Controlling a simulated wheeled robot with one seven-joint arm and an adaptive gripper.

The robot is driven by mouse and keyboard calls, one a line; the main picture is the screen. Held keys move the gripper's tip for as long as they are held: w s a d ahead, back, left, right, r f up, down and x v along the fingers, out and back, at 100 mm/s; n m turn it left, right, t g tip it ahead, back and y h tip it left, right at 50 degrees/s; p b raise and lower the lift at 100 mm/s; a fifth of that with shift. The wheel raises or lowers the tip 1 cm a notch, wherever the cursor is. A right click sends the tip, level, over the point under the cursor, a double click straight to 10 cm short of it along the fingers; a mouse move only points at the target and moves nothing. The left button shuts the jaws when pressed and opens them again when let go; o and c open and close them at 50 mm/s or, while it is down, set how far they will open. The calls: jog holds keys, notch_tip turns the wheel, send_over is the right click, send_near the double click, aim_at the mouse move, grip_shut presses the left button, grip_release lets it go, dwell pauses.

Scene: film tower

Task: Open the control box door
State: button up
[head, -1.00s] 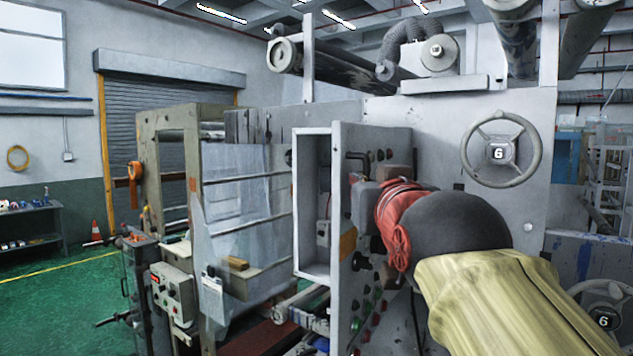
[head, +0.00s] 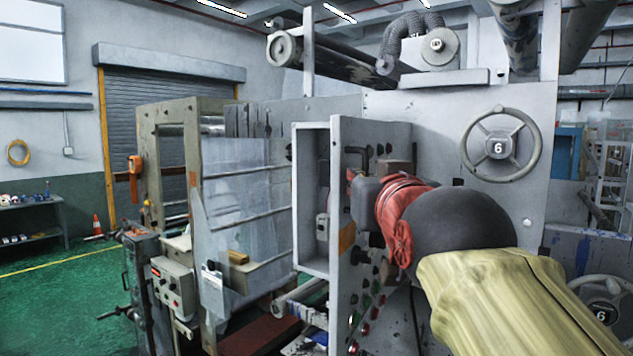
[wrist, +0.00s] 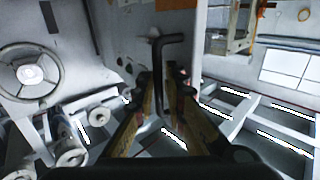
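The control box (head: 311,269) is a pale grey upright frame in the middle of the head view, with a recess facing me. Its right-hand face (head: 345,215) carries dark knobs and coloured buttons, and a black bent bar handle near the top. In the wrist view this handle (wrist: 172,42) runs down between the two fingers of my gripper (wrist: 159,82). The fingers stand apart on either side of it; contact is not clear. In the head view my arm hides the fingertips.
A handwheel marked 6 (head: 501,171) is on the grey machine wall to the right of the box. A machine frame with clear sheeting (head: 235,195) stands to the left. A smaller control unit (head: 173,288) is at lower left. Green floor (head: 60,310) lies open at far left.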

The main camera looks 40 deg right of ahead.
jog(key=v, duration=1.1)
jog(key=shift+s, duration=0.2)
jog(key=shift+a, duration=0.15)
